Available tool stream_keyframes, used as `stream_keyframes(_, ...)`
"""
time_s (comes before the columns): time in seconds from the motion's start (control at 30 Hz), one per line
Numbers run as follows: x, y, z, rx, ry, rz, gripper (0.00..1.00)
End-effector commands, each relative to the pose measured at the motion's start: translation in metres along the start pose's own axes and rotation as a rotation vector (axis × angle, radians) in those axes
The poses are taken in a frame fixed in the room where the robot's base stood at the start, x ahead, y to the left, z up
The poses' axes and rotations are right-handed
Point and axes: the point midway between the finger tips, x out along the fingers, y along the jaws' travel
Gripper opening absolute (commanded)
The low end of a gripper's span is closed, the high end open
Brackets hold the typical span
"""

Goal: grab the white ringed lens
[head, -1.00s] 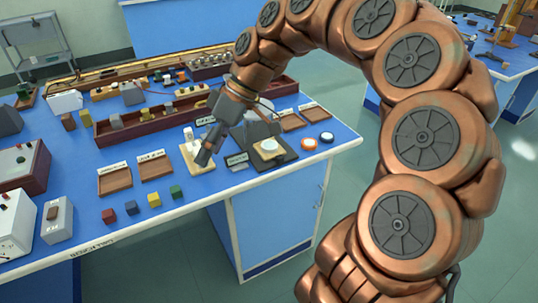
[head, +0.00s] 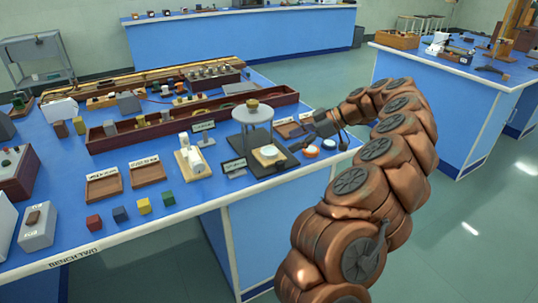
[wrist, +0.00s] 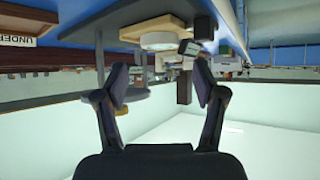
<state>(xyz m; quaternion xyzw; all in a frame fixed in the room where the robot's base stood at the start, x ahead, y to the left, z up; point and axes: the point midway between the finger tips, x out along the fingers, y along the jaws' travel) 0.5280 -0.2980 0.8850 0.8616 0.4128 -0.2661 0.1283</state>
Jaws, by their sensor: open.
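The white ringed lens (head: 329,144) lies flat near the right front edge of the blue bench in the head view. An orange ringed lens (head: 311,151) lies just left of it. My gripper (head: 322,130) is above and beside the two lenses, close to the bench edge. In the wrist view my gripper (wrist: 160,88) has its two fingers spread with nothing held between them.
A dark-based stand with a round grey platform (head: 252,113) stands left of my gripper. On its base is a wooden block with a white disc (head: 268,151). Small wooden trays (head: 290,130) lie behind the lenses. Open floor (head: 480,200) lies right of the bench.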

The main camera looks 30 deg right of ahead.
Motion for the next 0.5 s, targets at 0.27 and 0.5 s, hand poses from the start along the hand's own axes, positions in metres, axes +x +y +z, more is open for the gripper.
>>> stream_keyframes(0.27,0.018,-0.001,-0.002,-0.001,0.000,-0.001,0.70)
stream_keyframes(0.5,0.040,-0.001,-0.005,0.000,0.001,-0.009,0.70)
